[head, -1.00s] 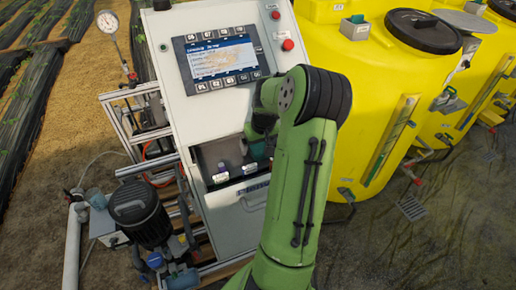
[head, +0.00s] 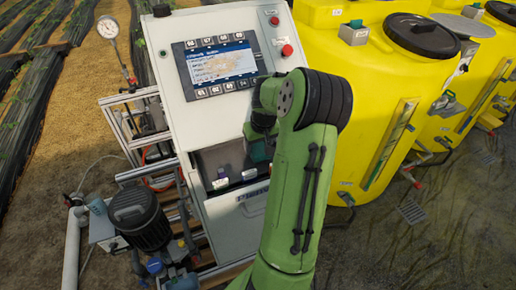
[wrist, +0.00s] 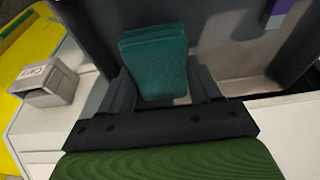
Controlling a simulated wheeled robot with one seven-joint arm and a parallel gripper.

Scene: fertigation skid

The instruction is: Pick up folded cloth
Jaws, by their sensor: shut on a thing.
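The folded cloth (wrist: 155,62) is a teal, layered block in the wrist view, standing between the two fingers of my gripper (wrist: 160,88). The gripper is shut on it, with a finger against each side. Behind the cloth is the grey inside of an open compartment in the control cabinet. In the head view a small teal part of the cloth (head: 258,151) shows beside my green arm. The arm hides most of the cloth and the fingers there.
A grey box (wrist: 45,83) shows at the left in the wrist view. Yellow tanks (head: 375,90) stand at right, a pump (head: 140,218) at left.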

